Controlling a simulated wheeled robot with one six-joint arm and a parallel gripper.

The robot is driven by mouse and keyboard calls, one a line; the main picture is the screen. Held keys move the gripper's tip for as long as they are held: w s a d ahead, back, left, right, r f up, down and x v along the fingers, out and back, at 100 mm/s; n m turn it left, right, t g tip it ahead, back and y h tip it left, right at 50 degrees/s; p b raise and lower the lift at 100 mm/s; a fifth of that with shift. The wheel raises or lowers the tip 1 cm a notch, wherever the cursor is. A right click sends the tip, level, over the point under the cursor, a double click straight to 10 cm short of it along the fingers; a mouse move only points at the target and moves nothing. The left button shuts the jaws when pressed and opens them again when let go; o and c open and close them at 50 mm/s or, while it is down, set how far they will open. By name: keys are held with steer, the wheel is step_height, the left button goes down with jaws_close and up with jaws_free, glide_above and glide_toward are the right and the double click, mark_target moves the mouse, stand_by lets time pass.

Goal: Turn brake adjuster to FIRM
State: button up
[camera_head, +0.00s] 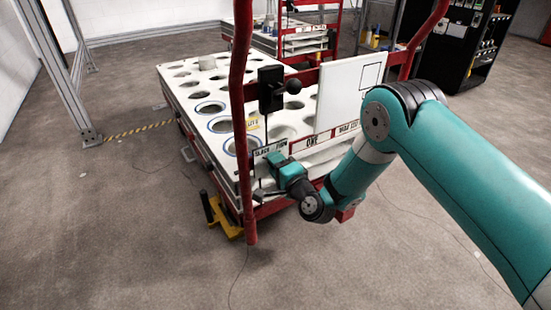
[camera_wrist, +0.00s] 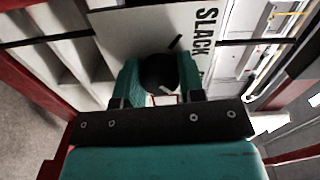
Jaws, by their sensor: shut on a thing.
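The brake adjuster is a round black knob (camera_wrist: 158,72) on a white plate (camera_wrist: 125,28) in the wrist view. The plate carries the word SLACK and a short dark mark close to the knob; FIRM is not visible there. In the head view the small SLACK/FIRM label plate (camera_head: 270,148) is on the red cart's end frame, and my arm hides the knob. My gripper (camera_head: 273,163) is at this plate. In the wrist view its teal fingers (camera_wrist: 158,77) are shut on the knob, one on either side.
A yellow pedal (camera_head: 222,218) is low at the cart's corner. Open floor (camera_head: 120,240) lies left.

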steer(key=shift+m+p, duration=0.55)
steer(key=shift+m, duration=0.25)
steer(key=o, duration=0.9)
steer(key=b+v, duration=1.7)
steer(key=b, duration=1)
steer(key=shift+s+d, duration=0.2)
steer(key=shift+s, duration=0.05)
